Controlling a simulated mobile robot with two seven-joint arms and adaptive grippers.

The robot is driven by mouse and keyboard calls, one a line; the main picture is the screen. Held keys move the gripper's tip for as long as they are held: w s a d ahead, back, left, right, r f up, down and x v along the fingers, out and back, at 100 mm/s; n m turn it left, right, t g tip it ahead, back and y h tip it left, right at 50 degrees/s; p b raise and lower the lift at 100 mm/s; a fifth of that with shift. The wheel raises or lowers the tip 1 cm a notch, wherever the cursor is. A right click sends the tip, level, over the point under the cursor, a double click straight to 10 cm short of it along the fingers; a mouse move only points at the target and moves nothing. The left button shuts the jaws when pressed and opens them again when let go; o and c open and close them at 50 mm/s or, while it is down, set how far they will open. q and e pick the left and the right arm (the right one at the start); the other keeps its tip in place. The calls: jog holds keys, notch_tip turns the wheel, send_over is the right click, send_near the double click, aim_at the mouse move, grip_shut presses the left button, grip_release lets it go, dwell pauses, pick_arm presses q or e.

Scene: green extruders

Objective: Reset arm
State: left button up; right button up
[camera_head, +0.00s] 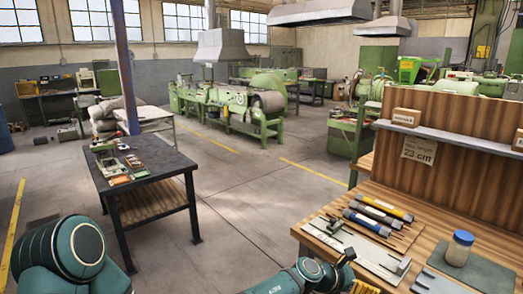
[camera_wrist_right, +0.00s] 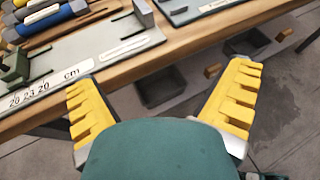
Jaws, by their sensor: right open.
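My right gripper (camera_wrist_right: 162,80) is open, with its two yellow ribbed fingers wide apart and nothing between them. In the right wrist view it is over the front edge of the wooden workbench (camera_wrist_right: 150,62). My right arm (camera_head: 308,274) shows at the bottom of the head view, close to the bench's near left corner. My left arm (camera_head: 75,250) shows at the lower left of the head view; its gripper is out of the picture.
A dark table (camera_head: 165,168) with small parts stands left. Green machines (camera_head: 232,105) stand behind. Open floor (camera_head: 235,200) lies between the tables.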

jog(key=s+d+f+m+g+y, duration=0.2)
jog(key=s+d+f+m, duration=0.1)
jog(key=s+f, duration=0.3)
jog(key=s+d+f+m+g+y, duration=0.15)
jog(key=s+d+f, duration=0.25)
jog(key=f, duration=0.5)
jog(key=s+a+f+m+g+y, duration=0.2)
jog(key=s+a+f+m+y, duration=0.3)
jog(key=s+f, duration=0.55)
jog(key=s+a+r+m+t+y, duration=0.1)
jog(key=s+a+m+y, duration=0.1)
jog(key=a+m, duration=0.3)
jog(key=s+a+r+m+y, duration=0.1)
jog(key=a+m+y, duration=0.4)
jog(key=a, duration=0.6)
jog(key=shift+s+m+t, duration=0.35)
jog(key=shift+s+m, duration=0.3)
jog(key=shift+s, duration=0.25)
jog(key=a+r+m+y, duration=0.1)
jog(key=r, duration=0.1)
jog(key=w+a+r+m+t, duration=0.1)
jog(key=a+r, duration=0.1)
jog(key=shift+w+a+m+t+y, duration=0.1)
jog(key=shift+m+t+y, duration=0.2)
jog(key=shift+y, duration=0.05)
jog(key=shift+a+r, duration=0.1)
jog(key=shift+w, duration=0.1)
